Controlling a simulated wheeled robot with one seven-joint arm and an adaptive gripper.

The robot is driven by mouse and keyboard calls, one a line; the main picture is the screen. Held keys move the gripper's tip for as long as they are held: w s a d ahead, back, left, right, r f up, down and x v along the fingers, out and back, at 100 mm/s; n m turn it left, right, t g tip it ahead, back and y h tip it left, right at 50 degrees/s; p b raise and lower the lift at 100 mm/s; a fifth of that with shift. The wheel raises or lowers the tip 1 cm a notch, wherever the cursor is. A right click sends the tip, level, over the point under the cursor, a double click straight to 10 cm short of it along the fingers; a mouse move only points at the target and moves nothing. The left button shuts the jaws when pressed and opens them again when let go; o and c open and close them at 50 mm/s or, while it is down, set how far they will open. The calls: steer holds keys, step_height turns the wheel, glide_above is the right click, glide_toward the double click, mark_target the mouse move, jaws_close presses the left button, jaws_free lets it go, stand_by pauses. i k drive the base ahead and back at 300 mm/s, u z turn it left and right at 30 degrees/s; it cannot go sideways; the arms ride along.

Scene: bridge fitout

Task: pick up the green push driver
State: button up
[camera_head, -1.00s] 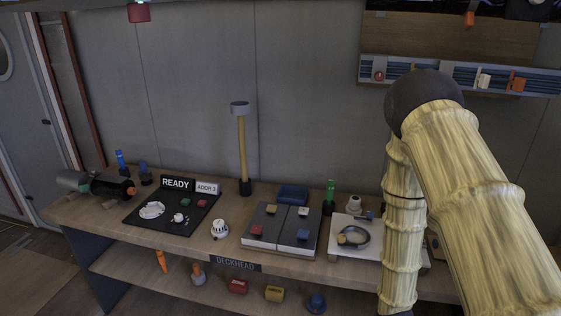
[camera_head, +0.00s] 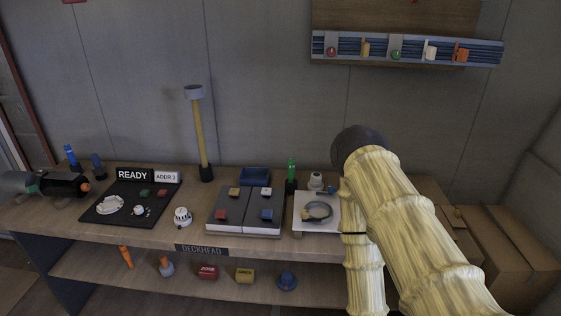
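The green push driver (camera_head: 291,170) stands upright at the back of the bench, with its lower end in a small dark holder (camera_head: 291,186). It is between the blue tray and the white board, and nothing covers its green upper part. My arm (camera_head: 375,190) is to the right of it, in front of the right part of the bench. My gripper is not in view; the arm's lower link runs out of the bottom of the picture.
A tall hammer (camera_head: 199,135) stands left of the driver. A blue tray (camera_head: 255,176), a grey two-part panel (camera_head: 232,222) and a white board (camera_head: 305,220) with a ring are nearby. Cardboard boxes (camera_head: 510,235) stand at right. A wall rack (camera_head: 345,45) hangs above.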

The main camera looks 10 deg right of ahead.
mark_target(291, 160)
steer(key=z, duration=0.75)
steer(key=k, duration=0.3)
steer(key=z, duration=0.4)
steer(key=i, duration=0.9)
steer(key=u, duration=0.2)
